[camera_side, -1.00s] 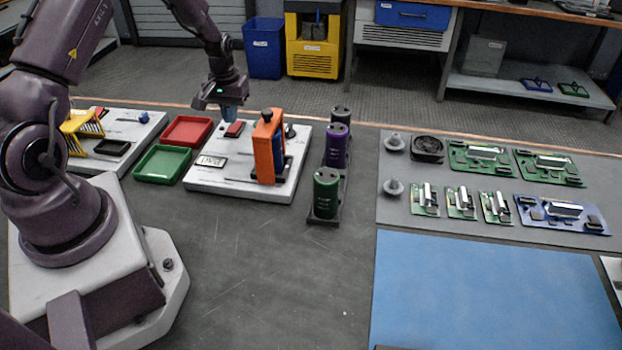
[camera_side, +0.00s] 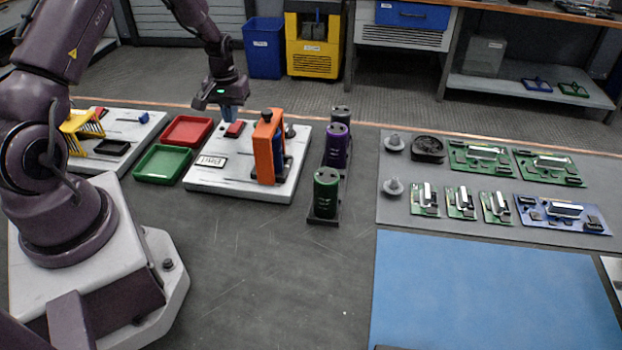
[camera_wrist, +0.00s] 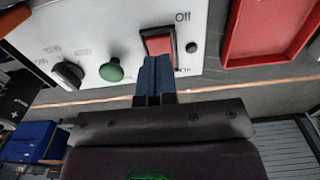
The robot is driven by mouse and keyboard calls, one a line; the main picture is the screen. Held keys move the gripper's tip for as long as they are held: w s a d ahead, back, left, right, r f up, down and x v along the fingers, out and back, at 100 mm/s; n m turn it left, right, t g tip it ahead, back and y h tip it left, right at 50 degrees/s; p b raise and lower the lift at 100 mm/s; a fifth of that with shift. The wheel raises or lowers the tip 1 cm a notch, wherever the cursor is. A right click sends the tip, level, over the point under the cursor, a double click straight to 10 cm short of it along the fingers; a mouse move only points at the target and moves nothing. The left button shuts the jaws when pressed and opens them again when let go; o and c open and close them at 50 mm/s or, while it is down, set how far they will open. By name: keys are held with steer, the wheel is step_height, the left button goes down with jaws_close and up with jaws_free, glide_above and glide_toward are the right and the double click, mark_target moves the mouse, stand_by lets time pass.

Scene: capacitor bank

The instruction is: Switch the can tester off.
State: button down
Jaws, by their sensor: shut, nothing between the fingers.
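The can tester (camera_side: 225,186) is a white slab with an orange clamp frame (camera_side: 264,150) and a small display plate (camera_side: 211,161). Its red rocker switch (camera_side: 235,129) is at the slab's far side. My gripper (camera_wrist: 155,62) is shut and empty, with blue fingertips over the switch's "On" end. They hide part of it; I cannot tell whether they touch. In the side view my gripper (camera_side: 229,110) points down beside the switch.
A green button (camera_wrist: 111,71) and a black knob (camera_wrist: 68,75) are beside the switch. Red (camera_side: 187,130) and green (camera_side: 162,163) trays lie left of the tester. Upright capacitors (camera_side: 326,192) stand to its right. The front table area is clear.

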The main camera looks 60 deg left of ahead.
mark_target(233, 129)
steer(key=shift+f, duration=1.2)
stand_by(0.5)
steer(key=shift+r, duration=0.15)
steer(key=shift+r, duration=3.4)
